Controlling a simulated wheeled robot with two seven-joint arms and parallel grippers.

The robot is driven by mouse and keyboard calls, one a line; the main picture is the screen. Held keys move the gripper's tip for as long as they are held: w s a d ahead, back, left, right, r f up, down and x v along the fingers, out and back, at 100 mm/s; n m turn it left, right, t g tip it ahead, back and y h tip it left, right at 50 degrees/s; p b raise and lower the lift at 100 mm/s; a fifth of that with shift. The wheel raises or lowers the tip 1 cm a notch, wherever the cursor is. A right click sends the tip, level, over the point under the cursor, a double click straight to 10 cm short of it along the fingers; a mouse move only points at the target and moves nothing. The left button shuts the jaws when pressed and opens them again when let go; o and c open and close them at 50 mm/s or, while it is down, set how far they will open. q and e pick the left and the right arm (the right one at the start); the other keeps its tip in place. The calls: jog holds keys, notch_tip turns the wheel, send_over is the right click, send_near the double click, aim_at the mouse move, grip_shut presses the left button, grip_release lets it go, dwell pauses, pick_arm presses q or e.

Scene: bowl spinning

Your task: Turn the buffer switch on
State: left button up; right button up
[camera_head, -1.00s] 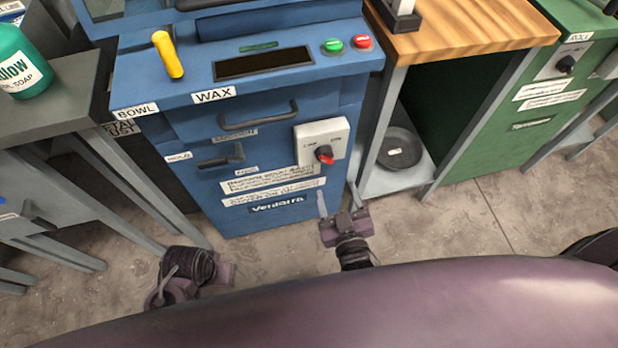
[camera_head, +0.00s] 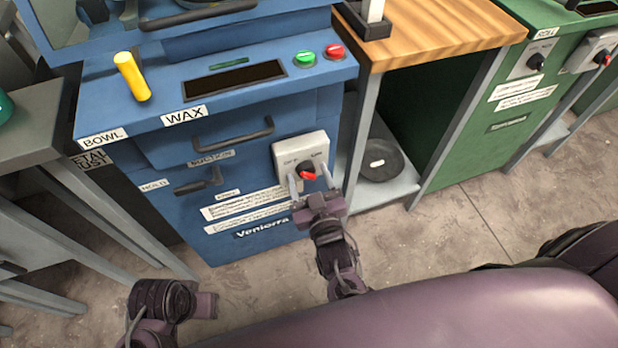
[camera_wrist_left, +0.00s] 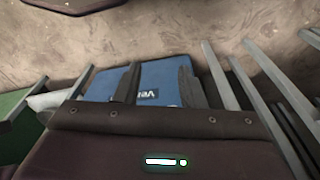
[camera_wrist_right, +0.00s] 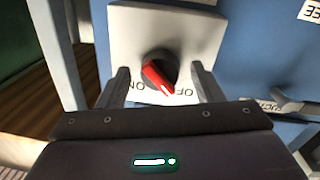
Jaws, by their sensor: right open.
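A white switch box (camera_head: 306,147) is on the front of the blue machine, with a red-and-black rotary knob (camera_head: 308,173). In the right wrist view, the knob's red pointer (camera_wrist_right: 157,77) slants toward the upside-down OFF label, with ON on the other side. My right gripper (camera_head: 311,182) is open, one finger on each side of the knob; I cannot tell whether they touch it. It also shows in the right wrist view (camera_wrist_right: 161,84). My left gripper (camera_wrist_left: 158,83) is open and empty, low in front of the machine; its fingers are hidden in the head view.
The blue machine has a drawer handle (camera_head: 232,142), a lower handle (camera_head: 201,181), and green and red buttons (camera_head: 319,55) on top. A dark round pan (camera_head: 382,160) lies on the shelf under the wooden table. The floor (camera_head: 440,245) is clear.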

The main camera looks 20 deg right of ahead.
jog(key=c, duration=1)
jog(key=shift+o, duration=0.2)
